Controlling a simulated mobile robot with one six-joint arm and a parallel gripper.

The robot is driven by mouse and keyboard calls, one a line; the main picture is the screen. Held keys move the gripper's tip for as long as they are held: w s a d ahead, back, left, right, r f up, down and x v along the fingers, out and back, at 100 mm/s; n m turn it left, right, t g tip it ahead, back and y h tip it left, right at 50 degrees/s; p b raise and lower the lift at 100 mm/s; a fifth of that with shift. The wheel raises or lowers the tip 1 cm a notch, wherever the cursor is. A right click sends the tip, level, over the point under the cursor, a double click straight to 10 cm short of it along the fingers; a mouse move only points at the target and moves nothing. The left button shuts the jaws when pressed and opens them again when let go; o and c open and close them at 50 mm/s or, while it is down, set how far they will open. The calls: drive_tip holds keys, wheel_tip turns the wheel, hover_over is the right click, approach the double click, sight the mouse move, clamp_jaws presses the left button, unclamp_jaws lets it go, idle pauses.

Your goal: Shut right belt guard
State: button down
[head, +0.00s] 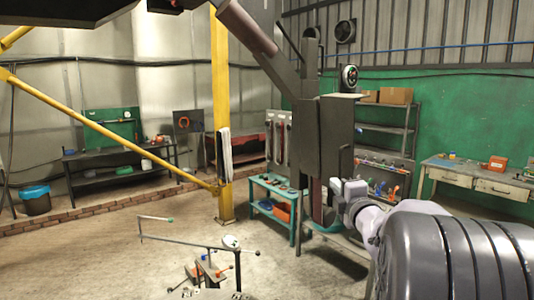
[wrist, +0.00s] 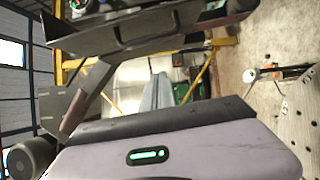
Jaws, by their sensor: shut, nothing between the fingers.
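A dark grey upright machine (head: 308,130) stands in the middle of the head view, with a boxy dark panel (head: 337,135) on its right side. This panel looks like the belt guard, but I cannot tell for sure or see how far it stands open. My gripper (head: 338,188) is at the panel's lower right edge in the head view; its fingers are small there and partly hidden by my arm. In the wrist view dark metal plates (wrist: 135,30) of the machine lie close ahead. The gripper's body with a green light fills the bottom of that view. It is shut and empty.
A teal bench (head: 270,185) with an orange bin stands left of the machine. A yellow post (head: 222,100) rises further left. A shelf rack (head: 385,128) and a workbench (head: 480,180) are behind on the right. Open floor lies at the front left, around a low metal stand (head: 210,272).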

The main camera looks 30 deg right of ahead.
drive_tip(key=w+d+r+p, duration=0.1)
drive_tip(key=w+d+p, duration=0.2)
drive_tip(key=w+d, duration=0.2)
drive_tip(key=shift+w+d+r+p, duration=0.3)
drive_tip(key=shift+d+r+p, duration=0.1)
drive_tip(key=shift+d, duration=0.3)
drive_tip(key=shift+s, duration=0.1)
drive_tip(key=shift+d, duration=0.2)
